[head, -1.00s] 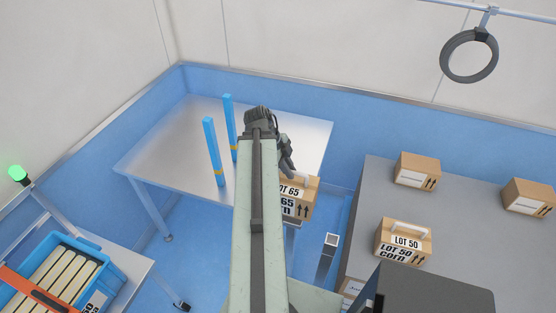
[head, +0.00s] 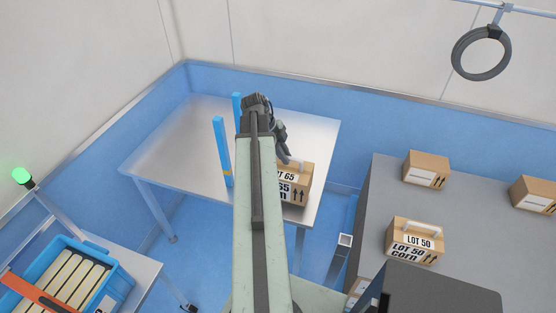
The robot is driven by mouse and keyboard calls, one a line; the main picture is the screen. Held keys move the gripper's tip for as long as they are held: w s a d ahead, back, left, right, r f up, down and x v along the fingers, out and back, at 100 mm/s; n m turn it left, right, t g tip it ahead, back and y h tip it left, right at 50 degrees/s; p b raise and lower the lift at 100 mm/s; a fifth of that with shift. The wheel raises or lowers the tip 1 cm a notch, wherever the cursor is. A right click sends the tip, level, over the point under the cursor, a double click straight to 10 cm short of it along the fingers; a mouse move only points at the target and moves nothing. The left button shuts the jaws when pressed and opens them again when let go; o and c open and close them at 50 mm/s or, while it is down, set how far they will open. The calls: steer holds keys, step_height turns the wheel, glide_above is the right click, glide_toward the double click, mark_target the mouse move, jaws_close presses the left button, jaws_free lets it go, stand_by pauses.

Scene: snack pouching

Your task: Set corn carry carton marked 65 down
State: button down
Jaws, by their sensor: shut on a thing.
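The corn carry carton marked 65 (head: 297,187) is a brown box with a white label, partly hidden on its left by my arm. In the head view it appears over the right front part of the metal table (head: 187,124). I cannot tell whether its base touches the table top. My gripper (head: 284,155) is at the top of this carton and is shut on it. Its fingertips and the carton's handle are largely hidden.
Two blue posts (head: 222,150) stand on the table left of my arm. A grey surface at right holds a LOT 50 corn carton (head: 415,241) and two other brown cartons (head: 426,169). A blue crate (head: 68,275) is at lower left. The table's back left is clear.

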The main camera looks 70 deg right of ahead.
mark_target(282, 166)
steer(key=shift+w+d, duration=0.45)
steer(key=shift+w, duration=0.15)
steer(key=shift+a+f+b, duration=0.1)
steer(key=shift+f+b, duration=0.45)
steer(key=shift+b+x, duration=0.75)
steer(key=shift+b, duration=0.05)
steer(key=shift+w+a+f+b, duration=0.15)
steer(key=shift+w+f+b, duration=0.15)
steer(key=shift+f+b, duration=0.35)
steer(key=c, duration=1.4)
jaws_free()
steer(key=shift+w+r+p, duration=0.1)
steer(key=shift+r+p, duration=0.45)
steer(key=shift+p, duration=0.05)
steer(key=p+v, duration=1)
steer(key=v, duration=0.1)
